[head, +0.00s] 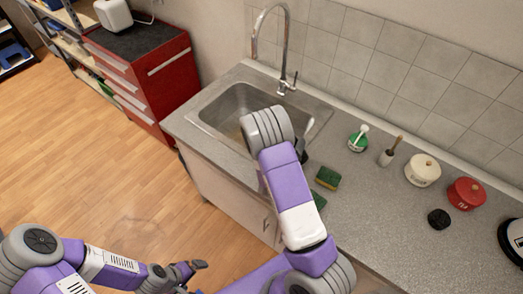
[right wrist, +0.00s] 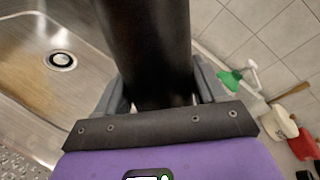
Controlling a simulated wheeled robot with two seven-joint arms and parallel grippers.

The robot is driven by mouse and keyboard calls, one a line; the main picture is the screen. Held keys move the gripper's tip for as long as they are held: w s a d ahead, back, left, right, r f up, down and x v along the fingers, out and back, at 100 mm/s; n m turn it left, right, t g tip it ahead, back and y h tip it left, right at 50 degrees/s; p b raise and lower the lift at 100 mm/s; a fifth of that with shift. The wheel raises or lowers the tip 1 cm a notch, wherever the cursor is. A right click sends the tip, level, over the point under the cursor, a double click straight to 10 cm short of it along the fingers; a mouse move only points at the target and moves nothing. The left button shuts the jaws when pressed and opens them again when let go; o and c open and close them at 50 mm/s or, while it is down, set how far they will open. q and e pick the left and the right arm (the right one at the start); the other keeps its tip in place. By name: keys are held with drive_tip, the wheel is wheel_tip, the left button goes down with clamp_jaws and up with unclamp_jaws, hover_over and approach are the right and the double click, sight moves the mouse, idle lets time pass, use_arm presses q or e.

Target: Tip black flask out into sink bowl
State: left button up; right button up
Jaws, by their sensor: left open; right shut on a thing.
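The black flask (right wrist: 145,40) fills the upper middle of the right wrist view, a dark cylinder between the two grey fingers of my right gripper (right wrist: 160,92). The gripper is shut on it. Its mouth is out of frame, and I cannot tell its tilt or whether anything flows out. The steel sink bowl (right wrist: 40,95) with its drain lies to the left of the flask there. In the head view my right arm reaches over the front right of the sink bowl (head: 222,103) and largely hides the gripper and flask. My left gripper (head: 192,268) is open and empty, low over the floor.
A tall curved tap (head: 286,45) stands behind the bowl. A red cabinet (head: 150,75) stands left.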

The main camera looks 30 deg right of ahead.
drive_tip(key=m+t+b, duration=0.1)
drive_tip(key=m+b, duration=0.1)
drive_tip(key=w+m+b, duration=0.1)
drive_tip(key=m+b, duration=0.2)
drive_tip(key=shift+w+a+r+m+t+h, duration=0.1)
drive_tip(key=shift+w+a+m+t+h, duration=0.1)
drive_tip(key=shift+m+t+h, duration=0.15)
drive_tip(key=shift+w+a+m+t+h+b, duration=0.1)
drive_tip(key=shift+w+m+t+h+b, duration=0.2)
drive_tip(key=shift+m+b, duration=0.95)
drive_tip(key=shift+n, duration=0.3)
